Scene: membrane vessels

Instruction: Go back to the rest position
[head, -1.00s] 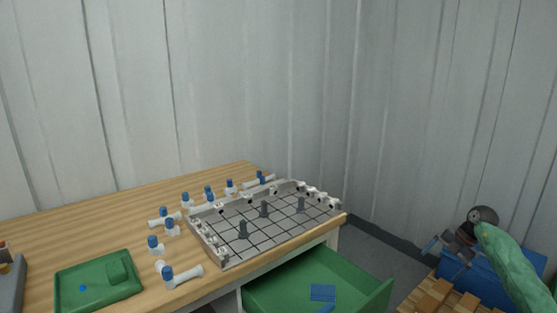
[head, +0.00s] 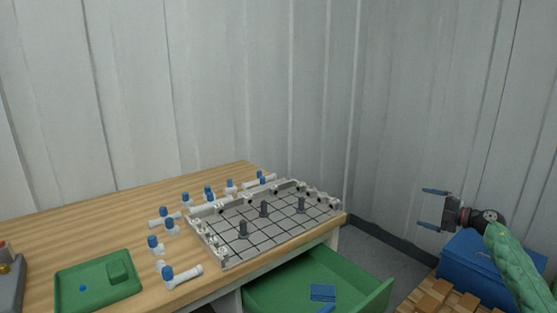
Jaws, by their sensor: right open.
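My right gripper (head: 432,208) is at the right of the head view, at the end of an arm in a green sleeve. Its two blue-tipped fingers are apart and point left, with nothing between them. It is in the air, clear of the table and in front of the grey wall. My left gripper is not in view.
A wooden table (head: 120,212) carries a grey gridded rack (head: 270,232), several white vessels with blue caps (head: 182,275) and a green tray (head: 98,283). A green drawer (head: 340,280) stands open below. A blue box (head: 478,268) sits on a wooden pallet (head: 432,300) at right.

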